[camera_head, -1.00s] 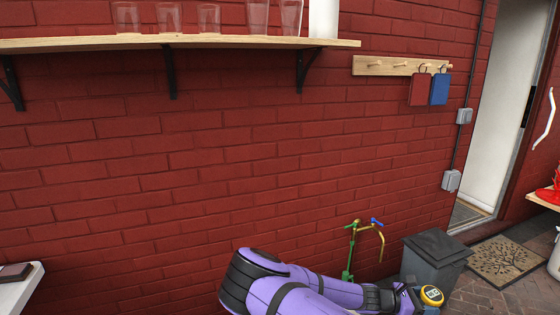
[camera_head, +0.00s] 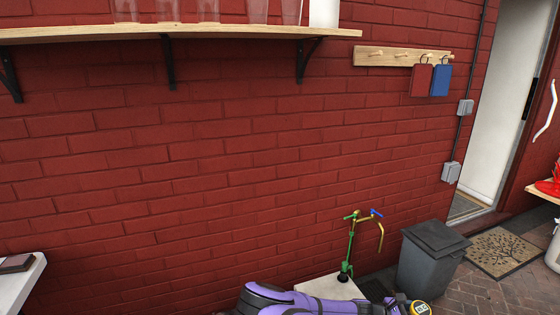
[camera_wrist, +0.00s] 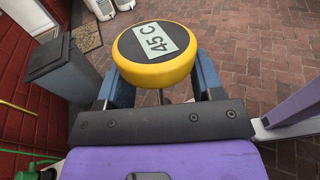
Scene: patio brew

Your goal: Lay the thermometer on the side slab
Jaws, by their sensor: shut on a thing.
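The thermometer has a round yellow head with a dark face and a label reading 45 C (camera_wrist: 155,52). My gripper (camera_wrist: 163,92) is shut on the thermometer, with a finger on each side below the head. Its thin stem shows only briefly between the fingers; the rest is hidden. In the head view the yellow head (camera_head: 420,307) shows at the bottom edge, at the end of my purple arm. A pale slab top (camera_head: 22,284) stands at the lower left, far from the gripper. I cannot tell whether this is the side slab.
A pale block (camera_head: 328,288) lies by a green and brass tap stand (camera_head: 350,245), behind my arm. A grey lidded bin (camera_head: 430,262) stands close to the gripper. A dark flat item (camera_head: 17,263) lies on the left slab. Brick paving (camera_wrist: 255,70) is open beyond.

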